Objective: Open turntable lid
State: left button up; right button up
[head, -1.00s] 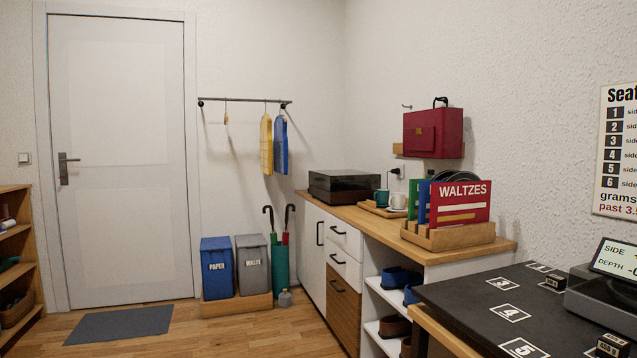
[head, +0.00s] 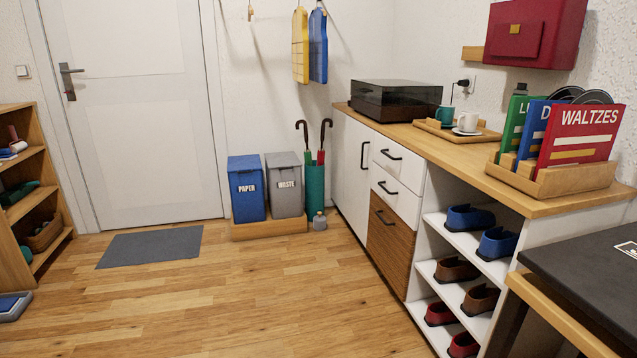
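The turntable (head: 396,107) stands at the far left end of the wooden counter (head: 560,203), near the corner of the room. It has a dark base and a smoky see-through lid (head: 396,92). The lid looks closed and lies flat over the base. Neither of my grippers is in view.
A tray (head: 455,130) with a teal mug and a white cup sits right of the turntable. A record rack (head: 553,183) stands nearer. Bins (head: 247,188) and an umbrella stand (head: 315,187) are by the wall. A black table (head: 590,262) is at right. The wooden floor (head: 260,300) is clear.

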aim_at(368, 90)
jog(key=i+j+u, duration=0.1)
jog(key=i+u, duration=0.35)
jog(key=i, duration=1.75)
